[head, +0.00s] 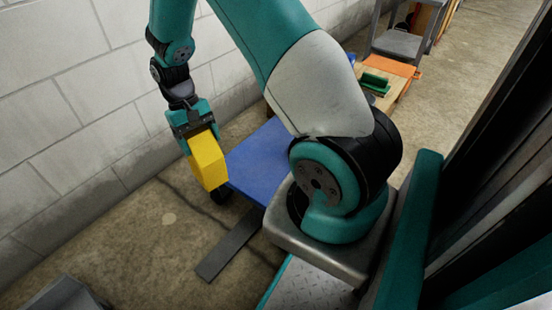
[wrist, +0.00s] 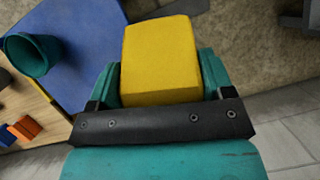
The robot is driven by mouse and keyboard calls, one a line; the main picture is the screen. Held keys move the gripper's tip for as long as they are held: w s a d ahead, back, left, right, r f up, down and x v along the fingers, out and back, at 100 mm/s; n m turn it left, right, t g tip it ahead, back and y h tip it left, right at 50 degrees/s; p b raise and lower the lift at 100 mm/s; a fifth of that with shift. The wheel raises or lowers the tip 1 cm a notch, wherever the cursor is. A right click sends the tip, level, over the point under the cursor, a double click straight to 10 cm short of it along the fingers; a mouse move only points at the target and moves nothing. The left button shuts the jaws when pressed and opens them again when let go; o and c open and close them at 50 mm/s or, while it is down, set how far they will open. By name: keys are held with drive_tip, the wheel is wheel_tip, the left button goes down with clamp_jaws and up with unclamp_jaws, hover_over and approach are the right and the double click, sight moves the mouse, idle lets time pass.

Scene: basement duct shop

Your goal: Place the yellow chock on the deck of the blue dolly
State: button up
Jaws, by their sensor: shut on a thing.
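The yellow chock (head: 207,160) is a yellow block held in my gripper (head: 195,135), left of centre in the head view. In the wrist view the chock (wrist: 160,58) sits between the two teal fingers of my gripper (wrist: 160,85), which are shut on it. The blue dolly (head: 262,158) has a flat blue deck, partly hidden behind my arm. In the head view the chock overlaps the deck's left edge. In the wrist view the deck (wrist: 80,40) lies to the left of the chock. A black wheel (head: 221,195) shows under the deck's left corner.
A teal cup-like thing (wrist: 32,53) shows at the left in the wrist view; I cannot tell whether it is on the deck. A wooden surface (head: 392,88) with green and orange things is behind the dolly. A block wall (head: 70,100) runs along the left.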

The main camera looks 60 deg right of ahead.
drive_tip(key=s+d+r+m+t+y+p, duration=0.25)
drive_tip(key=s+d+m+t, duration=0.25)
drive_tip(key=s+d+m, duration=1.2)
wheel_tip(320, 180, down, 20)
drive_tip(key=w+d+n+b, duration=0.1)
drive_tip(key=d+b, duration=0.1)
drive_tip(key=b, duration=0.5)
drive_tip(key=shift+w+f+n+b, duration=0.2)
drive_tip(key=shift+w+n+b, duration=0.1)
drive_tip(key=shift+b, duration=0.05)
drive_tip(key=shift+y, duration=0.35)
drive_tip(key=o, duration=1.5)
drive_tip(key=shift+f, duration=0.15)
drive_tip(key=shift+c, duration=0.2)
